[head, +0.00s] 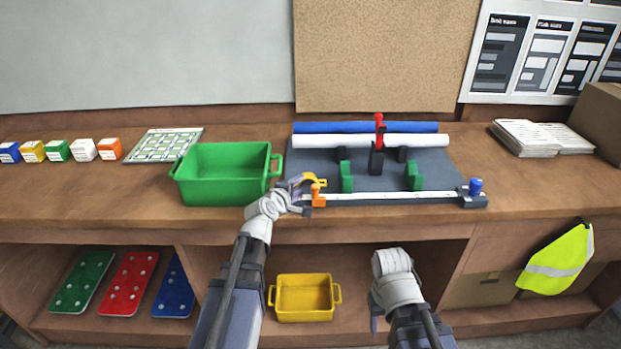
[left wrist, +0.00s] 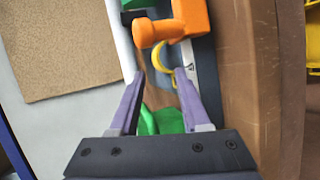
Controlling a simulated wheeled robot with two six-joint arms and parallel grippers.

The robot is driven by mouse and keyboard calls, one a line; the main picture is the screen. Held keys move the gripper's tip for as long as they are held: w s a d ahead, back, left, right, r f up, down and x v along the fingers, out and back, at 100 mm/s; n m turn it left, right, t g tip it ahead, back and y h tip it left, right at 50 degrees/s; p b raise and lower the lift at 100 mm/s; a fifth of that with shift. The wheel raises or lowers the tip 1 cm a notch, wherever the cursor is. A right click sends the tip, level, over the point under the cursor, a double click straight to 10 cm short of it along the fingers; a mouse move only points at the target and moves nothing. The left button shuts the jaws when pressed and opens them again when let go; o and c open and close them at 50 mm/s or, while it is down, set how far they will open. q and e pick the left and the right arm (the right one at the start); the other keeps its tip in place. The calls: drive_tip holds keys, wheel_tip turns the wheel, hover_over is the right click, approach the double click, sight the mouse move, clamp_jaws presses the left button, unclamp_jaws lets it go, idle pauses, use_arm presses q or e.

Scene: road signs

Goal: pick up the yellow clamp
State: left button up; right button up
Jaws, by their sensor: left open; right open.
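The yellow clamp (head: 314,180) lies at the left end of the white ruler bar on the bench, partly hidden by my left gripper. Its curved yellow part (left wrist: 161,62) shows in the left wrist view, just beyond and between my fingertips. My left gripper (head: 297,185) is open and empty right beside the clamp; its two purple fingers (left wrist: 160,76) stand apart in the left wrist view. I cannot tell whether they touch the clamp. My right gripper (head: 375,314) is open, low in front of the bench and mostly hidden behind its wrist.
An orange clamp (head: 317,192) sits on the bar beside my left gripper, with a blue clamp (head: 475,187) at the far end. A green bin (head: 225,190) stands close on the left. Green blocks (head: 414,177) and a red-handled tool (head: 379,130) stand behind the bar.

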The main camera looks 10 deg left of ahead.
sight(307, 177)
use_arm(q)
drive_tip(key=shift+s+r, duration=0.1)
drive_tip(key=shift+b+x, duration=0.4)
drive_tip(key=shift+x, duration=0.75)
drive_tip(key=shift+w, duration=0.7)
drive_tip(key=b+x, duration=0.1)
drive_tip(key=x, duration=0.3)
drive_tip(key=shift+w+a, duration=0.15)
drive_tip(key=shift+w, duration=0.05)
drive_tip(key=shift+c, duration=0.3)
clamp_jaws()
drive_tip(key=shift+s, duration=0.15)
